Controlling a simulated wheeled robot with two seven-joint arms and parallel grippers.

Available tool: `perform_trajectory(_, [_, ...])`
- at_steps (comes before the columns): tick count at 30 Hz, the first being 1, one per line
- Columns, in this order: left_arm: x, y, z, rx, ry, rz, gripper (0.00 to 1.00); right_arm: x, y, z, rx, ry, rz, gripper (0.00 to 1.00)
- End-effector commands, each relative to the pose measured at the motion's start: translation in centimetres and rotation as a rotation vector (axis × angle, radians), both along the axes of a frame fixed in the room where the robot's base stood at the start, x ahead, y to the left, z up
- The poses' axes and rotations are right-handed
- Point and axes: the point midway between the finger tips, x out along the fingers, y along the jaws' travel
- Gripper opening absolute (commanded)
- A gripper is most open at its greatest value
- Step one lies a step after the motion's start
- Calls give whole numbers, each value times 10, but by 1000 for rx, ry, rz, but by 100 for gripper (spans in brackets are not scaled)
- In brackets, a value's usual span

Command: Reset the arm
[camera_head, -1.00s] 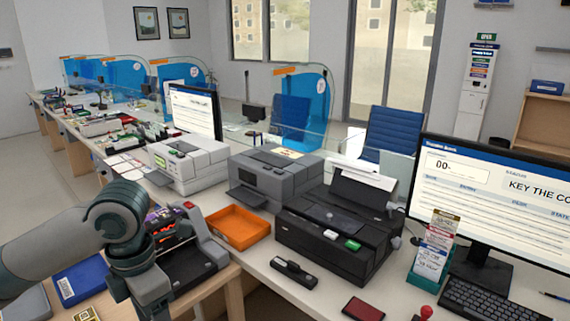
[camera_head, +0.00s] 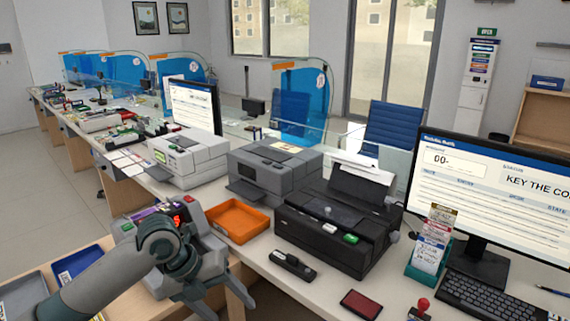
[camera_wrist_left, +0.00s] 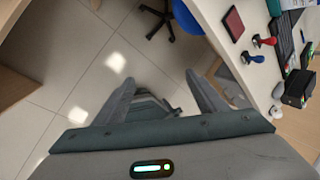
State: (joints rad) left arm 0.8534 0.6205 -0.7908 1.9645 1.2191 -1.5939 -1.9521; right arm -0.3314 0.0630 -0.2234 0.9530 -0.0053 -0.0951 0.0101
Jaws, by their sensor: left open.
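My left arm comes in from the lower left in the head view. Its gripper (camera_head: 228,303) points down, in front of the counter's near edge and below the orange tray. In the left wrist view the two fingers of the left gripper (camera_wrist_left: 158,98) are spread apart with nothing between them. Below them are the tiled floor and a grey-green part that I take to be mine. My right gripper is in neither view.
The counter (camera_head: 310,300) holds an orange tray (camera_head: 238,222), a black printer (camera_head: 335,225), a black stapler-like item (camera_head: 294,266), a dark red pad (camera_head: 361,304), a stamp (camera_head: 421,308) and a monitor (camera_head: 490,190). A grey machine with red digits (camera_head: 178,215) stands behind my left arm.

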Motion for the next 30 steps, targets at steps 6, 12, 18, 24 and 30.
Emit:
perform_trajectory(6, [54, -20, -94, -242, 134, 544, 65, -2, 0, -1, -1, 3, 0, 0])
perform_trajectory(12, [75, -8, -198, -419, 254, 1026, 65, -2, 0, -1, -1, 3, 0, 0])
perform_trajectory(18, [55, 16, -307, -544, 351, 1433, 65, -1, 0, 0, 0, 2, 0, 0])
perform_trajectory(24, [1, 40, -405, -627, 418, 1750, 65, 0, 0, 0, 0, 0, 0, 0])
perform_trajectory(30, [-77, 57, -486, -684, 472, 2004, 65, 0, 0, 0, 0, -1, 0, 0])
